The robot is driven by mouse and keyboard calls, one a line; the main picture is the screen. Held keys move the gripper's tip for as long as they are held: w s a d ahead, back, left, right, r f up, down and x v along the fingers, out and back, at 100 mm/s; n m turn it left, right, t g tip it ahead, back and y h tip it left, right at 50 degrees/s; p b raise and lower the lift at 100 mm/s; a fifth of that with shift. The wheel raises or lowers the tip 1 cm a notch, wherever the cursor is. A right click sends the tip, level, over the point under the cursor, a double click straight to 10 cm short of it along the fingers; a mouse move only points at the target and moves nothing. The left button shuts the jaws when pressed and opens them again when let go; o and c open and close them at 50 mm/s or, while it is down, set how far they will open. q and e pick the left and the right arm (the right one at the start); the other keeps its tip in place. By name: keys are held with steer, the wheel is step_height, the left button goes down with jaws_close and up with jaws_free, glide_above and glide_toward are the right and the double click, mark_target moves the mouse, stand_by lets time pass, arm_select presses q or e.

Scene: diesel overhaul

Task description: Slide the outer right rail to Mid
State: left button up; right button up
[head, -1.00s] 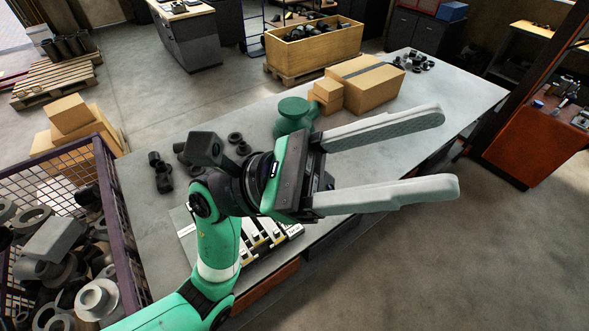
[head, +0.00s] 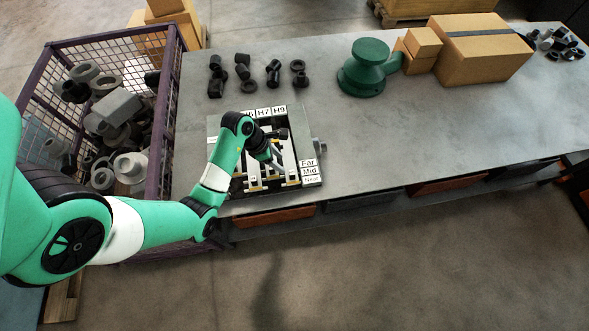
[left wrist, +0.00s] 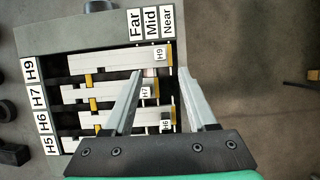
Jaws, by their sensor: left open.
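The outer right rail is the light bar marked H9 (left wrist: 115,60), the top bar in the left wrist view. Its yellow-tipped end lies about level with the Near label (left wrist: 168,20), past the Mid label (left wrist: 151,22). In the head view, the rail fixture (head: 308,150) sits at the table's front left. My left gripper (head: 276,162) points down over it, partly hiding the rails. In the left wrist view, its fingers (left wrist: 160,72) are apart beside the H9 rail's end, with nothing seen clamped between them. Contact cannot be told. My right gripper is out of view.
The H7 rail (left wrist: 115,92) and H6 rail (left wrist: 120,119) lie close beside. Black fittings (head: 243,70) stand behind the fixture. A purple wire bin (head: 161,135) is at left; a green pedestal (head: 362,72) and cartons (head: 480,55) stand back right. The table's right front is clear.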

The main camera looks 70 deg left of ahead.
mark_target(292, 172)
arm_select(q)
steer(key=b+x, duration=0.2)
steer(key=x, duration=0.9)
steer(key=shift+b, duration=0.35)
jaws_close()
stand_by(0.6)
steer(key=shift+w+a, duration=0.1)
